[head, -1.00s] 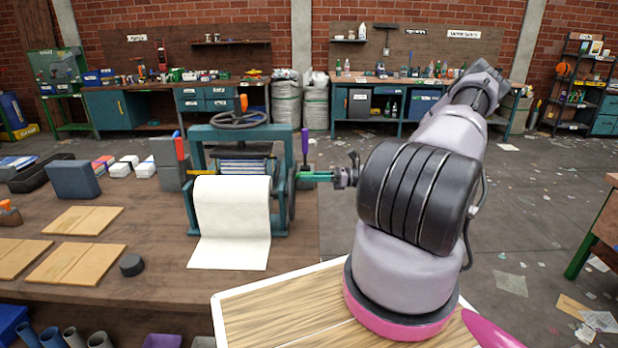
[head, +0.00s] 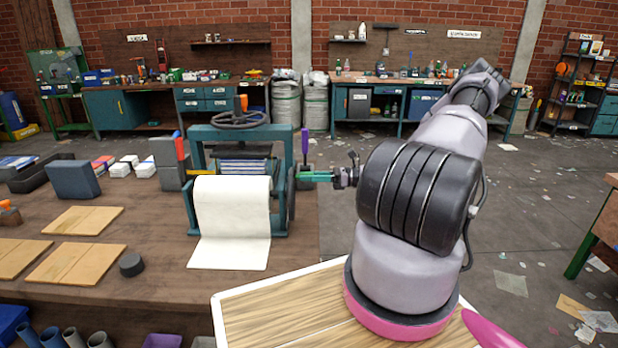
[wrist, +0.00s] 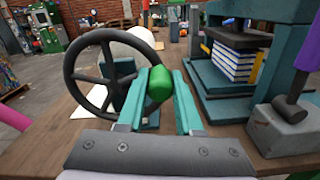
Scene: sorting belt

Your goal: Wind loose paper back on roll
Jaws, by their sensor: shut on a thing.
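The white paper roll (head: 232,200) sits in a teal stand on the wooden table. Its loose paper (head: 228,254) hangs down the front and lies flat on the table. In the wrist view, a dark spoked handwheel (wrist: 104,72) stands beside the roll (wrist: 130,38), with a green knob (wrist: 159,84) on it. My gripper (wrist: 160,92) is shut on the green knob, a teal finger on each side. In the head view my gripper (head: 318,176) reaches in from the right at the roll's side; the knob is hard to make out there.
A teal press (head: 240,140) with a stack of books stands behind the roll. A grey block (wrist: 284,125) with a purple-handled tool is close to my gripper's right in the wrist view. Wooden boards (head: 78,264) and a dark round puck (head: 131,264) lie left of the paper.

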